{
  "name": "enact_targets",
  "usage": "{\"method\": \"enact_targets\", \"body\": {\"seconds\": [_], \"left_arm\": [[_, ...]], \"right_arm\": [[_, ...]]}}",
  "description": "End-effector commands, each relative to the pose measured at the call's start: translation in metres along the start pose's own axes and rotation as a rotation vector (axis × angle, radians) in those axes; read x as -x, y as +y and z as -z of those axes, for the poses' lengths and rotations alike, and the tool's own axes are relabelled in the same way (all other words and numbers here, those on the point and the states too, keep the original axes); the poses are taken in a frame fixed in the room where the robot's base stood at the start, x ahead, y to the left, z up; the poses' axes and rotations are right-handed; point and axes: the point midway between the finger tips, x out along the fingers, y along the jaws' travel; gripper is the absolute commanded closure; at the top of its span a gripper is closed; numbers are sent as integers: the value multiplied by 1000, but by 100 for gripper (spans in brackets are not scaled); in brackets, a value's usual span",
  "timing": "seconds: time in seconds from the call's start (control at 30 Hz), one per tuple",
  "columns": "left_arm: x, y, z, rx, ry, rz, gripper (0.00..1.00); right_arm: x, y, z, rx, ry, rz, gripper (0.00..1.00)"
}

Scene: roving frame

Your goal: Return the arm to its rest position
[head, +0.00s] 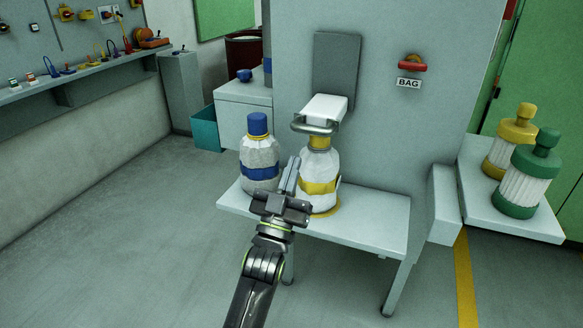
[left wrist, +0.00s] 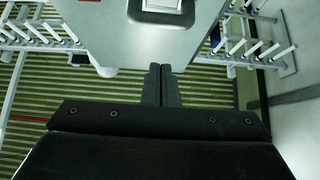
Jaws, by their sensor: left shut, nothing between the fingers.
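My left arm comes in from the bottom of the head view. Its gripper (head: 290,176) is shut and empty, pointing up in front of a grey-topped table. The fingers also show pressed together in the left wrist view (left wrist: 162,84). Behind the gripper, partly covered by it, stands a white bottle with a yellow band (head: 320,168) under a metal holder on the cabinet. To its left stands a white bottle with a blue cap and blue band (head: 259,160). Whether the gripper touches either bottle I cannot tell. My right gripper is not in view.
The light table (head: 372,226) carries the bottles against a grey cabinet (head: 385,115) with a red handle (head: 412,64) marked BAG. Yellow and green containers (head: 529,172) stand on a shelf at right. A wall bench (head: 75,75) runs along the left. The floor at left is clear.

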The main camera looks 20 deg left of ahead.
Motion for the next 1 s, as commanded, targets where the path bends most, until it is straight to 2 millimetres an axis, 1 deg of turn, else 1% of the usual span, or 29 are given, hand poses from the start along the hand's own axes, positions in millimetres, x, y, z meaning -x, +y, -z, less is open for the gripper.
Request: {"method": "enact_targets", "body": {"seconds": [0.13, 0.3, 0.57, 0.63, 0.67, 0.77, 0.8, 0.83, 0.87, 0.9, 0.97, 1.0], "left_arm": [[2, 0, 1, 1, -1, 1, 100], [5, 0, 1, 1, 0, 1, 100], [7, 0, -1, 1, -1, 1, 100], [11, -1, -8, 0, -22, 2, 100], [14, -2, -14, -1, -41, 3, 100], [34, -8, -51, -6, -157, 10, 100], [47, -11, -72, -10, -226, 14, 100], [59, -14, -88, -13, -281, 17, 100], [73, -17, -106, -16, -342, 21, 100], [93, -22, -129, -18, -424, 26, 100], [127, -29, -161, -24, -548, 35, 100], [151, -34, -180, -27, -628, 41, 100]], "right_arm": [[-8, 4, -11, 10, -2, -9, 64], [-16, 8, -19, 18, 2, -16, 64], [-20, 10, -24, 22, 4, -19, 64], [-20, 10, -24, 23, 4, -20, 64], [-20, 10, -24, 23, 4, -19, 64], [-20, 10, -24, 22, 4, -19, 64], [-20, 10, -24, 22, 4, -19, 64], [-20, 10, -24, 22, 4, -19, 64], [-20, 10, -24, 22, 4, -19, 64], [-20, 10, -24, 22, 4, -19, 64], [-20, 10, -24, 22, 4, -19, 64], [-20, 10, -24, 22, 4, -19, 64]]}}
